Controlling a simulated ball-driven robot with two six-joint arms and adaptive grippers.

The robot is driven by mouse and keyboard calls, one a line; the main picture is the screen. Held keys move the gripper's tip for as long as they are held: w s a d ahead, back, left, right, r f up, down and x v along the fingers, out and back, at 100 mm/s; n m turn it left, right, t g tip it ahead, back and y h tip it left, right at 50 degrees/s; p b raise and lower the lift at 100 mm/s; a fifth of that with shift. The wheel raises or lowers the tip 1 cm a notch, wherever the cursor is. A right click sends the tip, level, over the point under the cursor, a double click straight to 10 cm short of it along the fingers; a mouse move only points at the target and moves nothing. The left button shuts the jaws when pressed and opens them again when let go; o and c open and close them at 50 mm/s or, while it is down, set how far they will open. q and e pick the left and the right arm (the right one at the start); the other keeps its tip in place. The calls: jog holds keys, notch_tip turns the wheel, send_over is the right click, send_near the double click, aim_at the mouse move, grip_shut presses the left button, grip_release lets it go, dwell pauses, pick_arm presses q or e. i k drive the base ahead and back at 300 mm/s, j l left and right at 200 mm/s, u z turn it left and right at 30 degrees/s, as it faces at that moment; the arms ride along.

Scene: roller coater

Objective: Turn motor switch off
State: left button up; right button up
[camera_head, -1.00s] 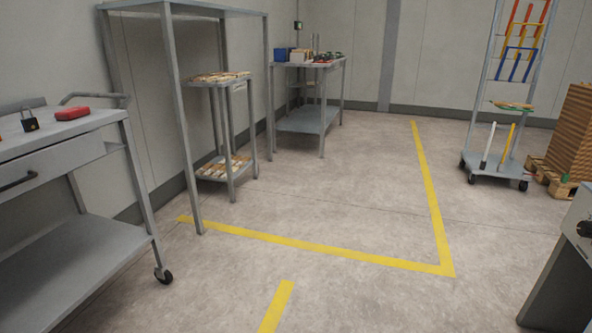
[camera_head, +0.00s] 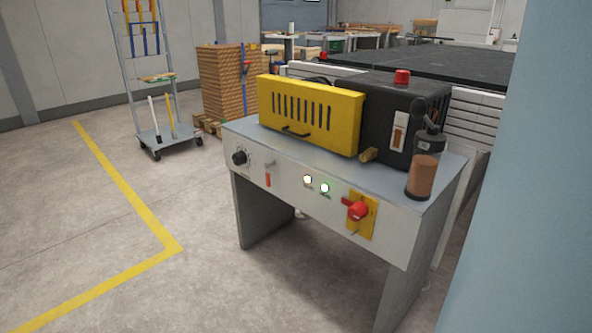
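The roller coater (camera_head: 330,190) stands right of centre, with a yellow vented cover (camera_head: 308,115) and a black housing (camera_head: 385,105) on top. Its front panel has a black knob (camera_head: 239,158), a small toggle (camera_head: 270,163), an orange-red piece (camera_head: 268,180), a lit yellowish lamp (camera_head: 307,179), a lit green-rimmed lamp (camera_head: 324,188) and a red rotary handle (camera_head: 357,210) on a yellow plate (camera_head: 363,228). A white plate with an orange-brown switch (camera_head: 398,138) is on the black housing. Labels are too small to read, so I cannot tell which is the motor switch. Neither gripper shows.
A red button (camera_head: 402,76) tops the housing. A jar of brown liquid (camera_head: 422,175) stands at the right end. A pale blue surface (camera_head: 530,200) fills the right edge. A wheeled rack (camera_head: 168,135) and stacked boards (camera_head: 228,85) stand behind. Floor at left is clear.

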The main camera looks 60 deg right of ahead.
aim_at(358, 210)
jog(key=z, duration=2.15)
jog(key=j, duration=0.4)
jog(key=i+j+z, duration=0.1)
jog(key=j, duration=0.3)
